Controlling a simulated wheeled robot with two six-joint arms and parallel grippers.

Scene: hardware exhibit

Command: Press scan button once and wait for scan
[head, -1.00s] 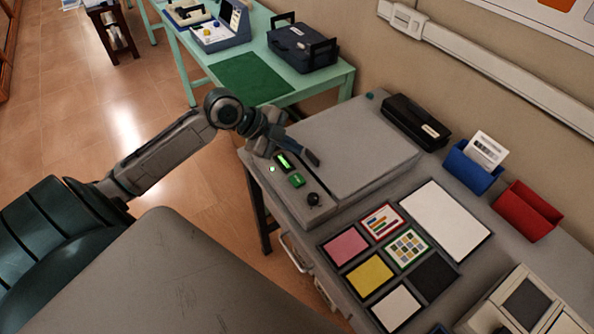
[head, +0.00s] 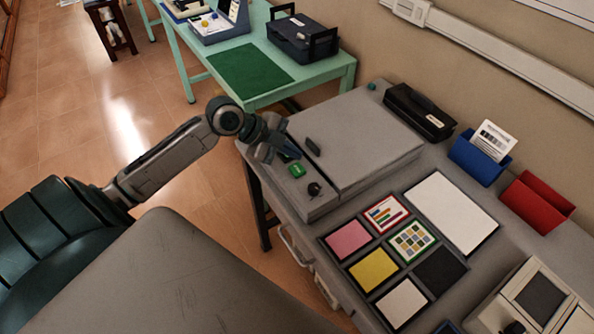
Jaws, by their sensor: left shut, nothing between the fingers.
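The scanner (head: 355,135) is a grey flatbed with a closed lid and a small dark handle (head: 313,146) at the lid's left edge. On its left control strip is a green button (head: 297,170), with a black knob (head: 314,189) just below it. My left gripper (head: 281,152) is shut and empty. It is over the upper end of the control strip, up and left of the green button, and appears apart from it. It hides most of the small display and the indicator light there. My right gripper is not in view.
Coloured cards (head: 372,270) and a white sheet (head: 450,213) lie on the grey table right of the scanner. A black case (head: 418,112), a blue holder (head: 478,160) with a card and a red holder (head: 538,203) stand along the wall. A green table (head: 340,72) is behind.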

